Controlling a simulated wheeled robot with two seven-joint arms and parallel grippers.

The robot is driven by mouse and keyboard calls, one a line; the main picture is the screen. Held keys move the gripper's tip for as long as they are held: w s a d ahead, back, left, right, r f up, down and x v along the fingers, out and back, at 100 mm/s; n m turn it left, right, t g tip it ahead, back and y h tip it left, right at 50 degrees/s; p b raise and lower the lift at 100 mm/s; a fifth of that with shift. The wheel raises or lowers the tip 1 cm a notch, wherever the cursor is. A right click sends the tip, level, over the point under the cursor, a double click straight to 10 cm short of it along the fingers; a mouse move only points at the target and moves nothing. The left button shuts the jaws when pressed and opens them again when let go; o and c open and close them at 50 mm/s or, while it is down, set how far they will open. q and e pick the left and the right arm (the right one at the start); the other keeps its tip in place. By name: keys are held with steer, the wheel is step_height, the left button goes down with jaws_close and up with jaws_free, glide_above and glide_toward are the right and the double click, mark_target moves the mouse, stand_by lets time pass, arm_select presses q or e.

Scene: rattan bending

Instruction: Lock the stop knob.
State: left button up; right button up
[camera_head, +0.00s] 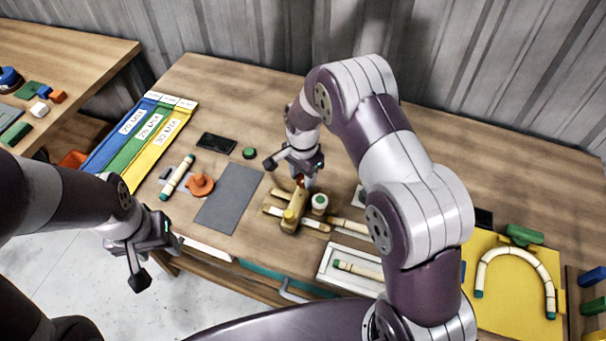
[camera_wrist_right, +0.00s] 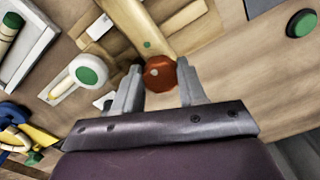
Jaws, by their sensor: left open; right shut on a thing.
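The stop knob is the red-orange faceted knob (camera_wrist_right: 163,75) at the edge of the wooden bending jig (camera_head: 292,214). In the right wrist view the knob sits between the two fingertips of my right gripper (camera_wrist_right: 160,88), which is shut on it. In the head view my right gripper (camera_head: 302,174) is above the back end of the jig, and the knob is mostly hidden there. My left gripper (camera_head: 153,264) is open and empty, off the table's front edge at the left, well away from the jig.
A grey mat (camera_head: 229,198), an orange round piece (camera_head: 200,185) and a rattan piece (camera_head: 177,177) lie left of the jig. A white tray (camera_head: 327,272) is at its right. A yellow board (camera_head: 510,316) holds a bent rattan arch (camera_head: 518,256). A green button (camera_head: 249,153) lies behind.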

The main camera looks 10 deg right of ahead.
mark_target(302, 179)
steer(key=o, duration=1.1)
steer(key=shift+r, duration=0.1)
steer(key=shift+c, duration=0.2)
step_height(302, 179, up, 13)
steer(key=b, duration=0.2)
steer(key=shift+f, duration=0.2)
